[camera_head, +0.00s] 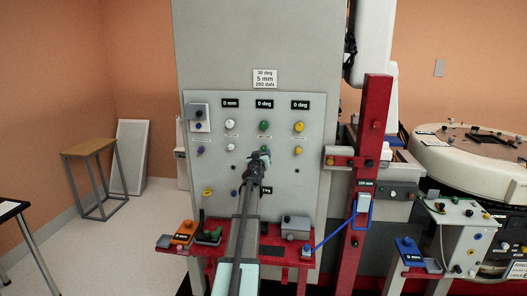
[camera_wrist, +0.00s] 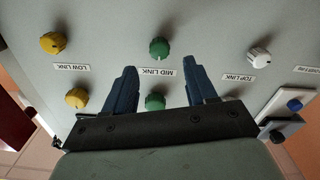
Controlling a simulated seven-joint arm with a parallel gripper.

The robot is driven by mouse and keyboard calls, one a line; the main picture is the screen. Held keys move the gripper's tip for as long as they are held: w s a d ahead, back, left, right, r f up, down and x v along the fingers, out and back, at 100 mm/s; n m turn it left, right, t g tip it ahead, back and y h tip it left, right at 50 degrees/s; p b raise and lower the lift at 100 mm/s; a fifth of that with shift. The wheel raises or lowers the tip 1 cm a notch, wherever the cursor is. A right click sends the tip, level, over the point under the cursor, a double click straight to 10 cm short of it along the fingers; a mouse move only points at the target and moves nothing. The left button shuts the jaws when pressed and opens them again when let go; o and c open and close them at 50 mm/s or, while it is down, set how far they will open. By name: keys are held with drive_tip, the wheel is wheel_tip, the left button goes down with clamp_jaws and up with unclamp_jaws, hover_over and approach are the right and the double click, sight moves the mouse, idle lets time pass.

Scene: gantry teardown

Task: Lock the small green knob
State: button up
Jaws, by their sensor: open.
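Two green knobs stand one above the other on the grey panel (camera_head: 316,175). The wrist view is upside down. There the small green knob (camera_wrist: 159,48) shows beyond the MID LINK label, just past and between the fingertips of my gripper (camera_wrist: 159,64). The other green knob (camera_wrist: 155,101) shows between the fingers, nearer the palm. The fingers are spread and hold nothing.
White knobs (camera_head: 230,124) and yellow knobs (camera_head: 299,127) flank the green ones, with clear panel between. A grey box (camera_head: 198,113) juts from the panel's upper left. A red post (camera_head: 364,160) stands at the right, and a red shelf with small devices lies below.

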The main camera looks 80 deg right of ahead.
sight(264, 149)
drive_tip(key=d, duration=0.6)
drive_tip(key=shift+d, duration=0.35)
clamp_jaws()
